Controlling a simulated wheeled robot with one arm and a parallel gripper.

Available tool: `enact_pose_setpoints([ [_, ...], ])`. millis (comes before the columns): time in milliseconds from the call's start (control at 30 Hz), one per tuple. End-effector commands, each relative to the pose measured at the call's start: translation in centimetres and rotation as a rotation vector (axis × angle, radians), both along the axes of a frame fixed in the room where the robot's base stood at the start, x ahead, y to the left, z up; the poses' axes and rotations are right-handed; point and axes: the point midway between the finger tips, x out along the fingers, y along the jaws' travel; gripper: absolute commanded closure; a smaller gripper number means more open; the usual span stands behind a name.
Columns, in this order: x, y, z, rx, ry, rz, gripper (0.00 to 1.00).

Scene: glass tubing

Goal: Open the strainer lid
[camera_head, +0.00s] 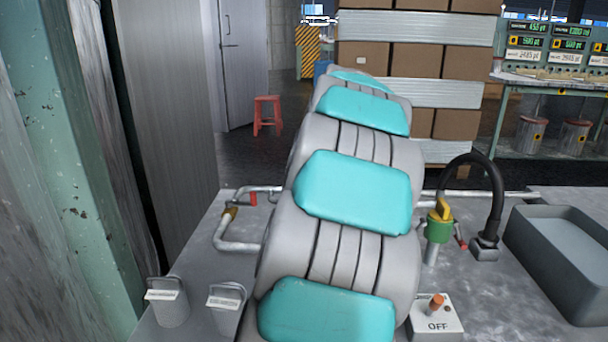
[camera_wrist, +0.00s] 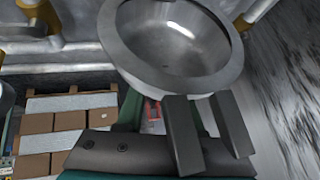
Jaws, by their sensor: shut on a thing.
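In the wrist view a round, bowl-shaped grey metal piece with a wide flat rim (camera_wrist: 118,48) fills the upper middle; it looks like the strainer lid, seen from its hollow side. My gripper (camera_wrist: 205,108) is at the lower right part of its rim. The exact contact is hidden behind the fingers. In the head view my own grey and teal arm covers the middle, so the strainer and my gripper are hidden there.
A metal worktop (camera_head: 210,262) carries two labelled metal cups (camera_head: 168,304), a bent pipe (camera_head: 238,246), a green valve with yellow handle (camera_head: 439,226), a black hose (camera_head: 490,180), an OFF switch box (camera_head: 437,322) and a grey basin (camera_head: 575,280). Stacked cartons (camera_head: 420,62) stand behind.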

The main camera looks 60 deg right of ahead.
Motion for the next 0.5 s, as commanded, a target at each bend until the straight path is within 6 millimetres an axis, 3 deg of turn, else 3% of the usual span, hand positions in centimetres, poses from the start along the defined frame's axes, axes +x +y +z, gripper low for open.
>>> enact_pose_setpoints([
  [33,-0.33,0.55,-2.33,0.04,0.03,0.011,1.0],
  [267,-0.32,0.55,-2.35,0.041,0.03,0.011,1.0],
  [300,-0.32,0.55,-2.35,0.041,0.03,0.011,0.62],
  [500,-0.26,0.38,-1.96,0.031,0.026,0.008,0.39],
])
